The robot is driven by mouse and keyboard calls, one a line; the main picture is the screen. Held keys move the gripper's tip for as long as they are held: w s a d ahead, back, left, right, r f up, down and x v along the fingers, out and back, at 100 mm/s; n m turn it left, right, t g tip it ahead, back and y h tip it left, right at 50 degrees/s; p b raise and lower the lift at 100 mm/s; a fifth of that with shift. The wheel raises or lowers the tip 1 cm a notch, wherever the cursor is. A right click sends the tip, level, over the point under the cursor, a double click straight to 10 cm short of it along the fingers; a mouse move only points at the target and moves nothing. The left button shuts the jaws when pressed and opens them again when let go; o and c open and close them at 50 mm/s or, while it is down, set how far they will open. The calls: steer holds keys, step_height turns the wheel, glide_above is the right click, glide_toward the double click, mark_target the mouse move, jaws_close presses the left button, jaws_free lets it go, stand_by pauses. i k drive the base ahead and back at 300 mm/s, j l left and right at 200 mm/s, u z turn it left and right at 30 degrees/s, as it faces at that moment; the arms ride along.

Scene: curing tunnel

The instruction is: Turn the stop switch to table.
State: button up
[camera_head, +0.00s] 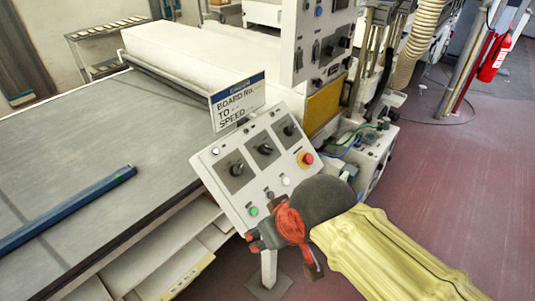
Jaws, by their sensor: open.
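A tilted white control panel (225,195) stands on a post beside the table. It carries three black rotary switches on grey plates: a left one (236,168), a middle one (265,149) and a right one (289,130). Their labels are too small to read, so I cannot tell which is the stop switch or where it points. A red mushroom button (306,159) on a yellow ring sits at the panel's right. My gripper (280,247), with red and dark parts, is open in front of the panel's lower right edge, apart from the rotary switches. My wrist hides part of that edge.
The large grey table (90,130) fills the left, with a blue bar (70,208) on it. A sign (238,104) rises behind the panel. A taller switch cabinet (322,45) stands behind. Red floor (440,190) lies open at right; a fire extinguisher (495,58) is farther back.

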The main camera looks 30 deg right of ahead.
mark_target(289, 130)
steer(key=k+l, duration=0.1)
steer(key=l, duration=0.4)
steer(key=k+l, duration=0.1)
steer(key=l, duration=0.45)
steer(key=k+l, duration=0.1)
steer(key=l, duration=0.4)
steer(key=u, duration=0.05)
